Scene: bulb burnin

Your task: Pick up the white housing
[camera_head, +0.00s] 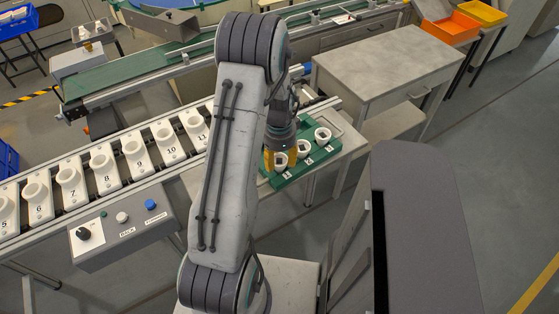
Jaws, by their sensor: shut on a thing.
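A green tray (283,183) right of centre bears a row of white housings, short ring-like cups with open tops. The nearest white housing (280,160) is between the yellow fingers of my gripper (280,157), which is shut on it. Another white housing (304,149) is just to its right, and a third white housing (323,135) is at the far right of the tray. My arm hides the tray's left part. I cannot tell whether the held housing still touches the tray.
A conveyor at the left carries numbered white sockets (104,163). A control box (124,233) with a knob and buttons is in front of it. A grey cabinet (385,65) stands behind the tray, with orange (451,28) and yellow bins beyond. Open floor lies at the right.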

